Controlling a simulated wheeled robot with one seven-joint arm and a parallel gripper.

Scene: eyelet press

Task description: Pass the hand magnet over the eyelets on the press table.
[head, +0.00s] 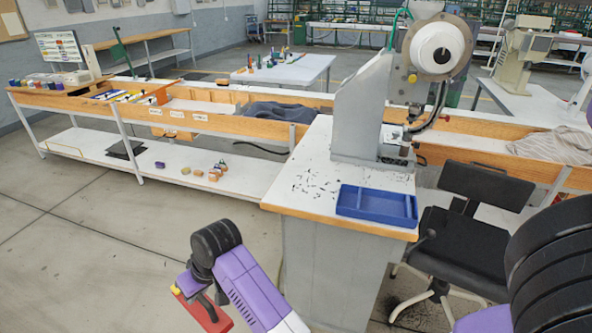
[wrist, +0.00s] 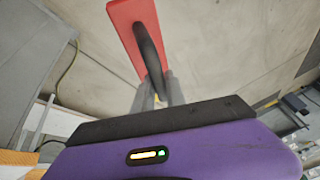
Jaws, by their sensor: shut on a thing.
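The hand magnet is a red bar with a black handle; it shows in the head view (head: 201,312) at the bottom and in the wrist view (wrist: 126,32) at the top. My gripper (wrist: 160,92) is shut on its handle. In the head view my gripper (head: 208,292) is over the floor, to the left of the press table (head: 300,207) and apart from it. The eyelets (head: 316,186) are small dark specks scattered on the white table top, left of the blue tray.
A blue divided tray (head: 376,205) lies at the table's front right. The grey eyelet press (head: 362,110) stands at the table's back. A black chair (head: 478,215) is to the right. A long wooden-edged bench (head: 220,123) runs behind. Floor at the left is clear.

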